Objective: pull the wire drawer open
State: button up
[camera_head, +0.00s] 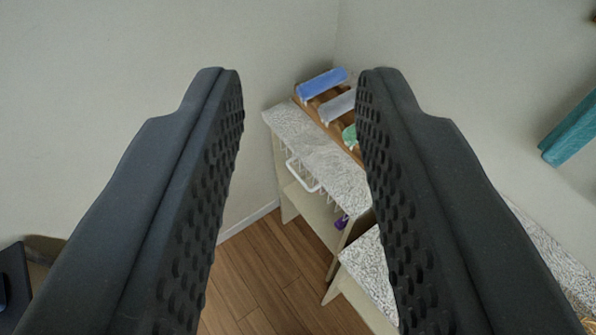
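My gripper (300,85) is open and empty, its two dark, studded fingers wide apart in the foreground. Beyond and below it, between the fingers, is the wire drawer. Its white handle-like front (303,176) shows under the speckled stone top of a cream cabinet (318,150). The gripper is well apart from the drawer and does not touch it. Thin white wires show to the right of the white front. The right finger hides the right part of the cabinet, and how far the drawer stands out is hard to tell.
A wooden rack (326,113) with blue, grey and green rolled items stands on the cabinet top. A purple item (342,222) sits lower in the cabinet. A second speckled counter (372,272) is at lower right. A teal item (570,130) is at right. Wooden floor (260,283) is clear.

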aim_at(296, 174)
jog(key=w+a+f+m+t+y+b, duration=0.15)
jog(key=w+a+f+m, duration=0.3)
jog(key=w+f, duration=0.7)
jog(key=w+a+f+m+t+y+b, duration=0.1)
jog(key=w+a+f+m+b, duration=0.45)
jog(key=w, duration=0.85)
jog(key=w+f+m+h, duration=0.2)
jog(key=w+f+m, duration=0.1)
jog(key=f, duration=0.8)
jog(key=w+a+f+m+h, duration=0.1)
jog(key=w+f+m+h, duration=0.15)
jog(key=f, duration=0.85)
jog(key=w+f+m+h, duration=0.2)
jog(key=f+m+h, duration=0.15)
jog(key=f, duration=0.75)
jog(key=s+d+f+m+h+b, duration=0.1)
jog(key=s+d+f+m+h, duration=0.15)
jog(key=f, duration=0.55)
jog(key=s+d+f+m+h+b, duration=0.1)
jog(key=s+f+m+h+b, duration=0.15)
jog(key=f, duration=0.65)
jog(key=shift+n+g, duration=0.3)
jog(key=shift+g, duration=0.05)
jog(key=shift+b+x, duration=0.9)
jog(key=shift+x, duration=5.95)
